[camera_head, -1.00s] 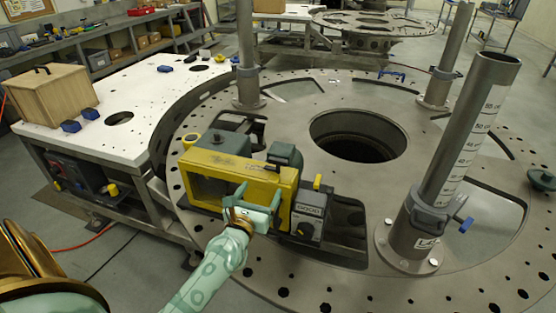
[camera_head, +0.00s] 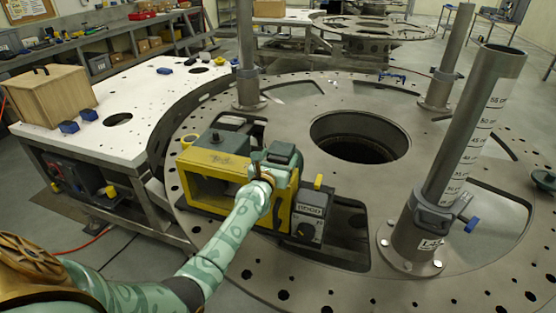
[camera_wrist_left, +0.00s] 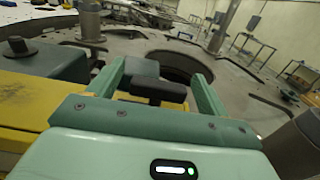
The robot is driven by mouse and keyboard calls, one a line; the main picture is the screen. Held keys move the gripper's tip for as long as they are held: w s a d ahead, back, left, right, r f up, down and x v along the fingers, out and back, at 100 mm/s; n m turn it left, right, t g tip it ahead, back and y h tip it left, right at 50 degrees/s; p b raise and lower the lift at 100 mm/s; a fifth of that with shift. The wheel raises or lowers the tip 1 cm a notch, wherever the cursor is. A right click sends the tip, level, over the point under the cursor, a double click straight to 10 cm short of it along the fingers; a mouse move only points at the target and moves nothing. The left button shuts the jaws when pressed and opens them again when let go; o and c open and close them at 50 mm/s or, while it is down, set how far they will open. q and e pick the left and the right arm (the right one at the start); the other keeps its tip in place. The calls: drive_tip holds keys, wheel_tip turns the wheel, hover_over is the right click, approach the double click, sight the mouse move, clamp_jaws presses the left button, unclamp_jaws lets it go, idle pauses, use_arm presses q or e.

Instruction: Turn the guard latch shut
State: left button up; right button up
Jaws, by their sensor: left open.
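The yellow guard (camera_head: 215,161) stands on the round turret plate, a box-like frame with an open window. A dark latch block (camera_head: 283,151) sits on its top right corner. My left gripper (camera_head: 272,164) is at that corner, right at the latch. In the left wrist view my left gripper (camera_wrist_left: 158,80) is open, with one green finger on each side of the dark latch (camera_wrist_left: 153,83). I cannot tell whether a finger touches it. The gripper and forearm hide part of the guard's front right. My right gripper is not in view.
A grey control box (camera_head: 308,214) with a dial stands right of the guard. A tall marked post (camera_head: 462,150) rises at the right, with a blue-handled clamp (camera_head: 436,216). The plate's (camera_head: 345,97) large centre hole lies behind. A wooden box (camera_head: 50,98) sits on the white table.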

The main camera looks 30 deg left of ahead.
use_arm(q)
drive_tip(key=c, duration=1)
